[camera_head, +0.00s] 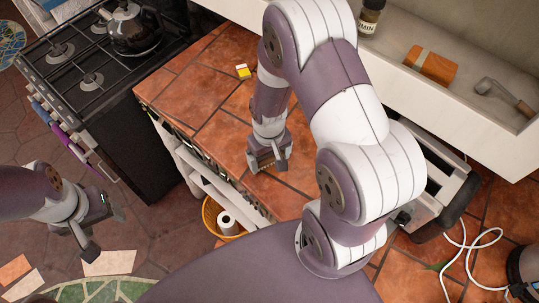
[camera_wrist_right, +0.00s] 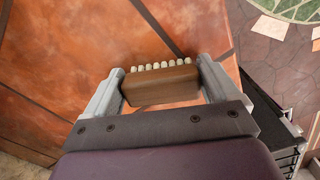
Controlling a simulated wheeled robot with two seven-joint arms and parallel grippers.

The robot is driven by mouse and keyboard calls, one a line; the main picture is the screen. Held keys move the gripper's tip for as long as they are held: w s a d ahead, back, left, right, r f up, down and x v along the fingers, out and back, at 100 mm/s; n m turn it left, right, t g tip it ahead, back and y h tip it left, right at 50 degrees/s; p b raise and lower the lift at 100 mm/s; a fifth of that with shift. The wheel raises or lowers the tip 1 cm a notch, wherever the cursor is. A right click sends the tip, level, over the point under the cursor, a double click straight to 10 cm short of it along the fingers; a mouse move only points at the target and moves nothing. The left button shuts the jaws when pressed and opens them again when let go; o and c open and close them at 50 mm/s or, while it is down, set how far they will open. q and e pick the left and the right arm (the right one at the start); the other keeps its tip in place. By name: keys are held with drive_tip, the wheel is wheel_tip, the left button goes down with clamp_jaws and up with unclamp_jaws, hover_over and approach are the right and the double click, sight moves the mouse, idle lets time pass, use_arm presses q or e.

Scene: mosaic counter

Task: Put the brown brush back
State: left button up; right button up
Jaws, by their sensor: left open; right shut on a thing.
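The brown brush (camera_wrist_right: 160,88), a wooden block with a row of pale bristle tufts, sits between the two fingers of my right gripper in the right wrist view. My right gripper (camera_head: 268,164) is shut on it, above or at the tiled counter (camera_head: 205,120) near its front edge. I cannot tell whether the brush touches the tiles. In the head view the brush is mostly hidden by the fingers. My left gripper (camera_head: 107,232) is open and empty, out over the floor at the lower left, away from the counter.
A small yellow-and-white item (camera_head: 243,71) lies on the counter. A stove (camera_head: 75,75) with a kettle (camera_head: 133,28) stands at left. A shelf (camera_head: 460,62) at upper right holds a jar (camera_head: 371,16), a wooden block (camera_head: 431,66) and a metal tool (camera_head: 504,96). A toaster (camera_head: 440,190) stands at right.

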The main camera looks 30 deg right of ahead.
drive_tip(key=shift+s, duration=0.1)
drive_tip(key=shift+f, duration=0.15)
drive_tip(key=o, duration=0.9)
drive_tip(key=shift+c, duration=0.2)
drive_tip(key=s+a+r, duration=0.1)
drive_tip(key=r, duration=0.5)
drive_tip(key=s+a+r+t, duration=0.1)
drive_tip(key=s+r, duration=0.1)
drive_tip(key=r, duration=0.5)
drive_tip(key=shift+s+a+t, duration=0.25)
drive_tip(key=shift+t, duration=0.05)
